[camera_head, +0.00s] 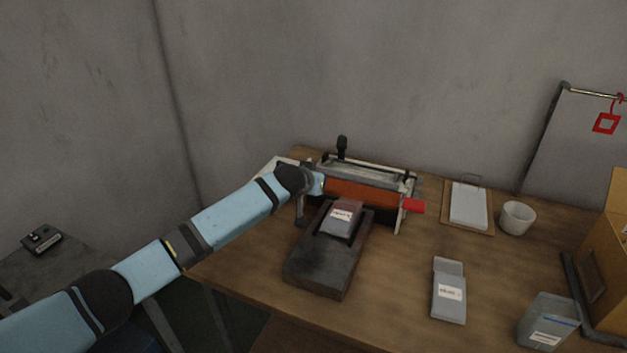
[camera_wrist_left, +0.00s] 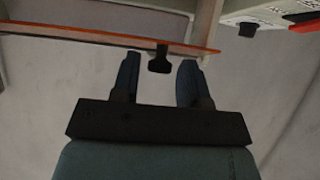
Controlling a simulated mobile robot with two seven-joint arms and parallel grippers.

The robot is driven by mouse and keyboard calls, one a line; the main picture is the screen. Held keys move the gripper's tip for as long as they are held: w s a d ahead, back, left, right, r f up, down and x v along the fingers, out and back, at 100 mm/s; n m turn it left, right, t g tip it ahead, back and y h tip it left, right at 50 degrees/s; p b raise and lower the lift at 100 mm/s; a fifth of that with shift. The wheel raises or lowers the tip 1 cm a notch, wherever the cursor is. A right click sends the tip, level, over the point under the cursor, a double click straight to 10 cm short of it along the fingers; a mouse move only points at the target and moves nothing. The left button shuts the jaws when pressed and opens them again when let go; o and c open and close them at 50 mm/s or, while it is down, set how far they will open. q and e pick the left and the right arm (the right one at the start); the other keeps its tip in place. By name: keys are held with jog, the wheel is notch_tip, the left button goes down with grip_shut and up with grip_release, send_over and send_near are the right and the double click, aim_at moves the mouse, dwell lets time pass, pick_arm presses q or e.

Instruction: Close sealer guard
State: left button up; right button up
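The sealer (camera_head: 398,180) stands at the back of the wooden table. Its orange guard panel (camera_head: 365,195) spans the front between the side frames. In the left wrist view the guard shows nearly edge-on as an orange-rimmed strip (camera_wrist_left: 85,34), with a black tab (camera_wrist_left: 160,61) hanging from it. My left gripper (camera_wrist_left: 159,66) is open, its two fingers either side of the tab, with gaps visible between fingers and tab. In the head view my left arm reaches the sealer's left end, and the fingers cannot be made out there. My right gripper is not in view.
A dark block (camera_head: 318,275) with a labelled grey pack (camera_head: 342,218) stands before the sealer. Another grey pack (camera_head: 449,290), a clipboard (camera_head: 468,205), a white cup (camera_head: 516,218) and a cardboard box (camera_head: 605,255) are to the right. A red handle (camera_head: 414,206) sticks out at the sealer's right end.

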pick_arm(q)
jog(key=shift+o, duration=0.4)
jog(key=shift+r, duration=0.1)
jog(key=v, duration=1.3)
jog(key=shift+s+p, duration=0.3)
jog(key=shift+p, duration=0.1)
jog(key=shift+a+r, duration=0.1)
jog(key=shift+r, duration=0.05)
